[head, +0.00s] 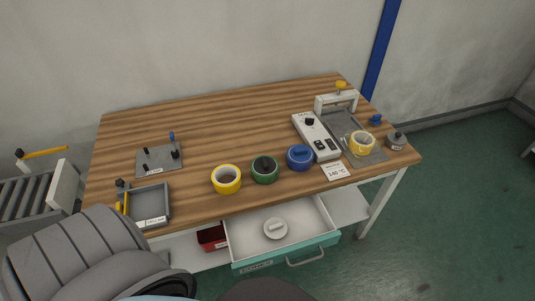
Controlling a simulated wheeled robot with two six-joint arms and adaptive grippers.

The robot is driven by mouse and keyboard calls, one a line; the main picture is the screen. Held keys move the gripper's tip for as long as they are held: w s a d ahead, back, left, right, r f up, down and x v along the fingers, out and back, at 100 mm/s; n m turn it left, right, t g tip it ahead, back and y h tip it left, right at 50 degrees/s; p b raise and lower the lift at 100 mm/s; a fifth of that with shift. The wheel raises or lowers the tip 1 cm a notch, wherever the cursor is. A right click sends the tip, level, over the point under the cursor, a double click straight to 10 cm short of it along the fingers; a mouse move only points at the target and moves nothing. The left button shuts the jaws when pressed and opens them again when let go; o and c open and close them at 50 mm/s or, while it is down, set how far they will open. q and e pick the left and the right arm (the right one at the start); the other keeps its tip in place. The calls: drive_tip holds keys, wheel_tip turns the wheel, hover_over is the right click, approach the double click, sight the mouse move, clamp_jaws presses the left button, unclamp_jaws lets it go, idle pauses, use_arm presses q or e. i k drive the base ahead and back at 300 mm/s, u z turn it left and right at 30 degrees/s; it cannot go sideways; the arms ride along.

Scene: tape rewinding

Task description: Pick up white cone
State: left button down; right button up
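A white round piece (276,228), likely the white cone, lies in the open drawer (241,244) below the table's front edge. It looks like a low disc with a small raised stub on top. It stands apart from the drawer walls, and nothing touches it from above. Large grey parts of my own body fill the lower left of the head view. Neither of my grippers can be made out in the head view.
A yellow tape ring (227,179), a green round piece (265,169) and a blue one (300,157) stand on the wooden table (215,123) above the drawer. A grey tray (149,222) is left, a sealing device (316,136) right. A red bin (211,238) sits beside the drawer.

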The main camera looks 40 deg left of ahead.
sight(275, 228)
drive_tip(key=u, duration=1.05)
